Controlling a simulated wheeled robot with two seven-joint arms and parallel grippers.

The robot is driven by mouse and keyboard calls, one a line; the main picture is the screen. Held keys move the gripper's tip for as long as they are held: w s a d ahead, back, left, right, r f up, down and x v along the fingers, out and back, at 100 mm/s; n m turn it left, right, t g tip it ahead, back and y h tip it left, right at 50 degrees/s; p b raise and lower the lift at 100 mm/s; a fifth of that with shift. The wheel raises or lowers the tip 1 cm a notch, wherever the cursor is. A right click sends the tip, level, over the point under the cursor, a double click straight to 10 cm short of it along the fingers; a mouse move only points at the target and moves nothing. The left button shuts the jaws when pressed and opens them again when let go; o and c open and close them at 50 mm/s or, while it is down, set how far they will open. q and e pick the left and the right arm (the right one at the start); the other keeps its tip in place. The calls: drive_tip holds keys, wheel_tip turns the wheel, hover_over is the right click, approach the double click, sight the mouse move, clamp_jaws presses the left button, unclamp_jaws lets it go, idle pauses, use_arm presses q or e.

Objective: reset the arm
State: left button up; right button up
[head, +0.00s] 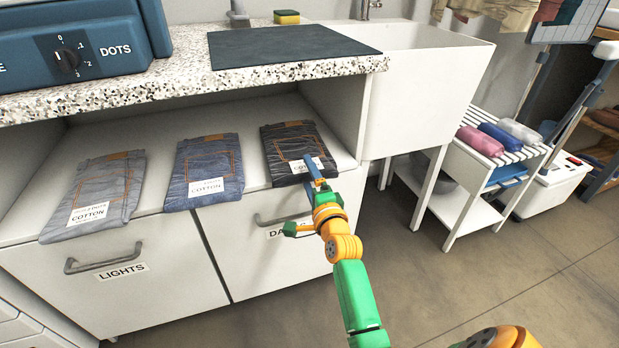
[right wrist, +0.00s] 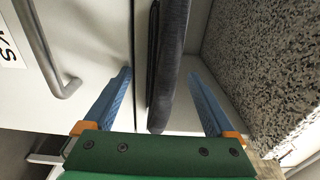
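My right gripper (head: 297,190) is at the front edge of the shelf, by the folded black jeans (head: 292,140) with a white label. In the right wrist view its two blue fingers (right wrist: 160,80) are wide apart. The dark edge of the jeans (right wrist: 170,60) shows between them, with a gap to each finger. My left gripper is not in view.
Blue jeans (head: 203,170) and grey jeans (head: 95,194) lie to the left on the white shelf (head: 152,186). A speckled counter (head: 185,72) overhangs the shelf. Drawer handles (head: 100,262) stick out below. A sink (head: 425,90) and a slatted rack (head: 508,150) stand right. The floor is open.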

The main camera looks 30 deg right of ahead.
clamp_jaws()
idle(0.6)
drive_tip(key=shift+r, duration=0.15)
idle(0.9)
drive_tip(key=shift+r+p, duration=0.65)
drive_tip(key=shift+p, duration=0.25)
drive_tip(key=shift+f, duration=0.1)
